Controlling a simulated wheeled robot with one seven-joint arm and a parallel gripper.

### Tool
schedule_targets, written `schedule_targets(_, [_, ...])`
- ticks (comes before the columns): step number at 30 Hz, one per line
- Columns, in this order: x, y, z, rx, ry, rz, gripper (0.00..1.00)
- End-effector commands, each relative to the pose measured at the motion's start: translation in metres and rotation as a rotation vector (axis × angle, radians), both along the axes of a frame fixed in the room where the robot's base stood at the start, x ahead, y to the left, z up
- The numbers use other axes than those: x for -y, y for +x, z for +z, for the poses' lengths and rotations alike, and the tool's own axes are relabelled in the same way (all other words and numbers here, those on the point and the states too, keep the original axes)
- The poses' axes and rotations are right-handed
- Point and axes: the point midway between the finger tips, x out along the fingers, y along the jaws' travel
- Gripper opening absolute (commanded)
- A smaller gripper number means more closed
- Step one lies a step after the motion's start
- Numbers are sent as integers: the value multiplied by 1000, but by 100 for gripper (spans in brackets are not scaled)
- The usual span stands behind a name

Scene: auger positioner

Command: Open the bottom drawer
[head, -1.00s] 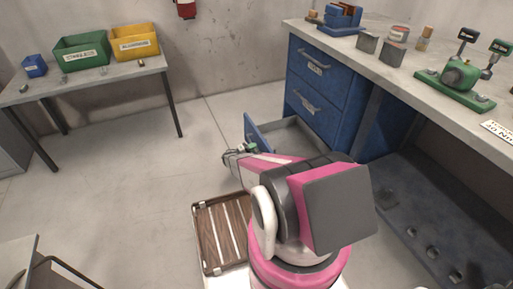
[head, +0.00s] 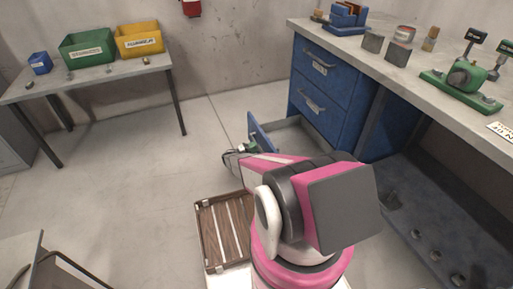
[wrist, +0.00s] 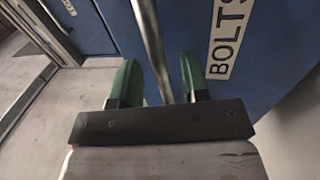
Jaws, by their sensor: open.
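The bottom drawer (head: 262,137) of the blue cabinet stands pulled out, its blue front facing left and its grey inside partly in view. In the wrist view its blue front (wrist: 270,50) carries a "BOLTS" label (wrist: 228,38) and a metal bar handle (wrist: 152,45). My gripper (wrist: 158,82) has its two green fingers apart, one on each side of the handle. I cannot tell whether either finger touches it. In the head view my gripper (head: 243,151) is at the drawer front, and my arm hides part of the drawer.
Two closed drawers (head: 320,68) (head: 317,103) sit above the open one, under the workbench top (head: 393,60). A brown slatted tray (head: 205,237) lies at the lower middle. A table with bins (head: 100,75) stands at the left. The floor left of the drawer is clear.

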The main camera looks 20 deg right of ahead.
Motion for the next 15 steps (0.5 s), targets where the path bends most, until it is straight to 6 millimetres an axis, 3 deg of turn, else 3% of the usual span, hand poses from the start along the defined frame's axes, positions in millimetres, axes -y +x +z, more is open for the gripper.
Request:
schedule_targets(9, [-59,-4,-13,-1,0,3,41])
schedule_targets(15, [-81,-6,-17,0,0,1,41])
